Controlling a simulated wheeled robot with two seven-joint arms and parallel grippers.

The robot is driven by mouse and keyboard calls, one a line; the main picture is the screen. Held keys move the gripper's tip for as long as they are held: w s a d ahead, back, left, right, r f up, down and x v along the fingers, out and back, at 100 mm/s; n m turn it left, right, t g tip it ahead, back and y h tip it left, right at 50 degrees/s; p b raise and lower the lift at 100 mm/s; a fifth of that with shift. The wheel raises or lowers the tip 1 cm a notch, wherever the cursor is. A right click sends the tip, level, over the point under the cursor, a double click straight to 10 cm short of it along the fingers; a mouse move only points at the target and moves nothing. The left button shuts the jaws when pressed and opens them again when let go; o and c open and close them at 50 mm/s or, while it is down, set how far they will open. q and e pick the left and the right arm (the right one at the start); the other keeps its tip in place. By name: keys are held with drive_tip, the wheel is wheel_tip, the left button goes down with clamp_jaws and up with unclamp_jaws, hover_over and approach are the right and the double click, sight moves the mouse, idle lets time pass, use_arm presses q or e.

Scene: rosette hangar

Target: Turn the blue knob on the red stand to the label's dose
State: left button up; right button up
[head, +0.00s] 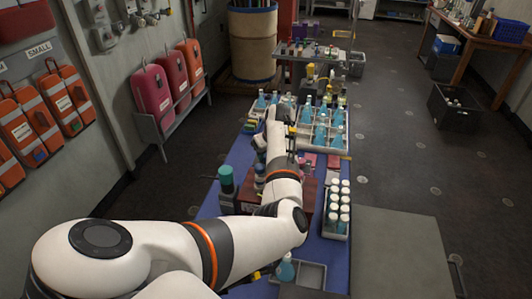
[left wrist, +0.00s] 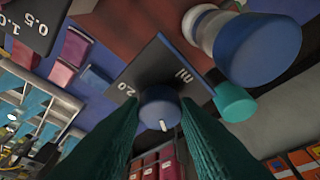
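The blue knob (left wrist: 160,110) with a white pointer mark shows in the left wrist view, in front of a dark label plate (left wrist: 155,65) reading "2.0 ml". The green fingers of my left gripper (left wrist: 160,112) lie on both sides of the knob and appear to touch it. The pointer is toward the bottom of that picture. The red stand (head: 308,192) is on the blue-topped bench in the head view, partly behind my left arm. In that view my arm hides the knob and fingertips. My right gripper is not in view.
A second dark plate (left wrist: 30,25) reads "1.0" and "0.5". A large blue cap (left wrist: 255,48) and a teal cap (left wrist: 235,102) are close to the fingers. A rack of white-capped vials (head: 338,208) stands right of the stand, and bottle trays (head: 318,145) stand behind it.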

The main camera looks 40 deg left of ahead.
use_arm(q)
drive_tip(key=shift+m, duration=0.4)
drive_tip(key=m, duration=0.1)
drive_tip(key=m+t+b, duration=0.1)
drive_tip(key=m, duration=0.1)
drive_tip(key=shift+s+a+f+t+h, duration=0.1)
drive_tip(key=shift+s+t+h, duration=0.05)
drive_tip(key=shift+t+h, duration=0.2)
drive_tip(key=shift+m+t+h+b, duration=0.35)
drive_tip(key=shift+m+h+b, duration=0.3)
drive_tip(key=shift+m, duration=1.35)
drive_tip(key=shift+a, duration=0.1)
drive_tip(key=o, duration=1)
drive_tip(key=shift+c, duration=0.2)
drive_tip(key=b+v, duration=0.3)
drive_tip(key=v, duration=0.9)
drive_tip(key=shift+s, duration=0.1)
